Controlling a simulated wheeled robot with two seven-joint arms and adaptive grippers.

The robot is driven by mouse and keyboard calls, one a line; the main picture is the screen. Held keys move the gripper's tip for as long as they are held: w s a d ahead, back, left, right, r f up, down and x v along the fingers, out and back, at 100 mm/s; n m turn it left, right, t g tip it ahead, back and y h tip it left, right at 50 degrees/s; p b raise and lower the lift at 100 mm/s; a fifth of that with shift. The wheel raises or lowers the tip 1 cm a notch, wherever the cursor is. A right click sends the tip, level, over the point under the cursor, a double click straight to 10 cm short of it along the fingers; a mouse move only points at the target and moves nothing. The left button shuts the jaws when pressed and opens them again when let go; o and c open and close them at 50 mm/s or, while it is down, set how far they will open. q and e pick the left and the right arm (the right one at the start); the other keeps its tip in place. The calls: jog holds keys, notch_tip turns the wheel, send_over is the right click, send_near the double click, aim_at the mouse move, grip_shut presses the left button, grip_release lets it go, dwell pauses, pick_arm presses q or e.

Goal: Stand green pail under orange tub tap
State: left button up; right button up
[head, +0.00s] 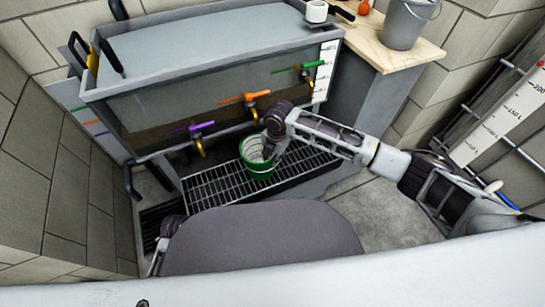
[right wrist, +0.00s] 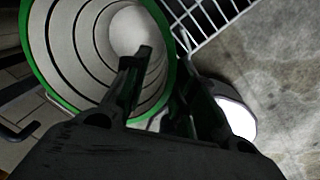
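The green pail (head: 259,171) is upright on the drain grating, below and slightly right of the orange-handled tap (head: 245,98) in the head view. I cannot tell whether its mouth lies exactly under the spout. My right gripper (head: 270,151) is at the pail's right side. In the right wrist view the pail (right wrist: 62,58) shows its green rim and pale ringed inside. One finger of my right gripper (right wrist: 165,65) reaches inside the pail and the other is outside, with the wall between; they look apart. My left gripper is not in view.
The grey tub (head: 215,92) also has a purple-handled tap (head: 192,128) and a green-handled tap (head: 303,68). The grating (head: 212,192) has bare room left of the pail. A grey bucket (head: 401,26) stands on the wooden counter (head: 372,42).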

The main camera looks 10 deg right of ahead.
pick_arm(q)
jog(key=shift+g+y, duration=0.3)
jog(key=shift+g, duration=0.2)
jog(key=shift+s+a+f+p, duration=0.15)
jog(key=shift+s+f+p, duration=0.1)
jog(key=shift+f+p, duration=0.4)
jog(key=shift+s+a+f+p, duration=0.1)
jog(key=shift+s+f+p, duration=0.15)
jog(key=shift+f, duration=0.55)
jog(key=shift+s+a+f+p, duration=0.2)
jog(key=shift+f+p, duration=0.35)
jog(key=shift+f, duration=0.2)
pick_arm(e)
notch_tip(320, 180, up, 11)
jog(key=shift+s+d+r, duration=0.2)
jog(key=shift+s+d, duration=0.25)
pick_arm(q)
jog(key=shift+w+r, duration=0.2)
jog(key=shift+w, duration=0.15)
